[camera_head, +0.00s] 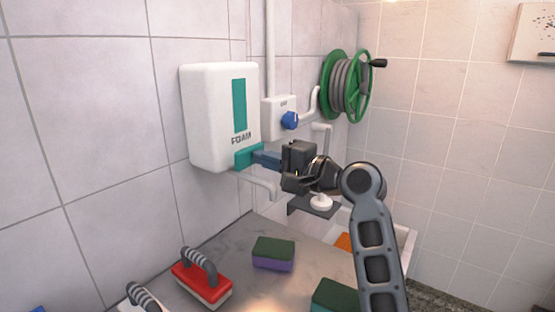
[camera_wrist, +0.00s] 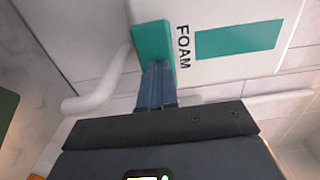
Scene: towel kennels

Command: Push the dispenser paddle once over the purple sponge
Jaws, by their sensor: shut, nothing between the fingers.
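The white foam dispenser (camera_head: 212,120) hangs on the tiled wall, with a teal stripe on its front. Its teal paddle (camera_head: 245,156) sticks out at the bottom; it also shows in the wrist view (camera_wrist: 152,42). My gripper (camera_head: 258,158) is shut and empty, its blue fingers pointing at the paddle. In the wrist view the fingertips (camera_wrist: 157,66) overlap the paddle's edge; I cannot tell whether they press on it. The purple sponge (camera_head: 273,260) with a green top lies on the grey counter (camera_head: 235,235), below and slightly right of the paddle.
A red brush (camera_head: 203,287) stands left of the sponge. Another green-topped sponge (camera_head: 334,296) lies to the right, near my arm. A white pipe (camera_head: 262,183) runs below the dispenser. A valve box with a blue knob (camera_head: 290,120) and a green hose reel (camera_head: 345,88) are on the wall.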

